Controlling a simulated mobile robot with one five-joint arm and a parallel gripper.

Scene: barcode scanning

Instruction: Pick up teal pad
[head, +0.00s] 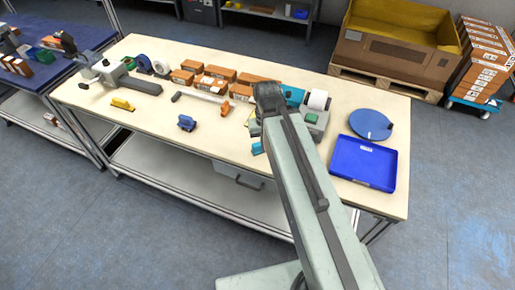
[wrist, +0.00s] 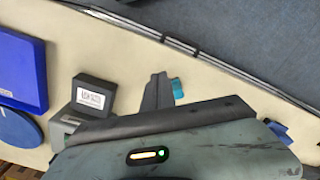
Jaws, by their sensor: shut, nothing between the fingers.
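The small teal pad (head: 257,148) lies on the light tabletop near its front edge, just left of my arm in the head view. In the wrist view the teal pad (wrist: 178,88) shows close beside my gripper (wrist: 157,82), on the right of the finger. My gripper is shut with nothing held, and the pad is outside it. Part of the pad is hidden by the finger in the wrist view. I cannot tell whether they touch. In the head view my arm hides the gripper.
A blue tray (head: 363,163) and a blue disc (head: 370,124) lie to the right. A small blue object (head: 187,123) and a yellow one (head: 122,104) stand left. Brown boxes (head: 215,84) line the back. A dark labelled box (wrist: 94,95) is near the gripper. The front-left tabletop is mostly clear.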

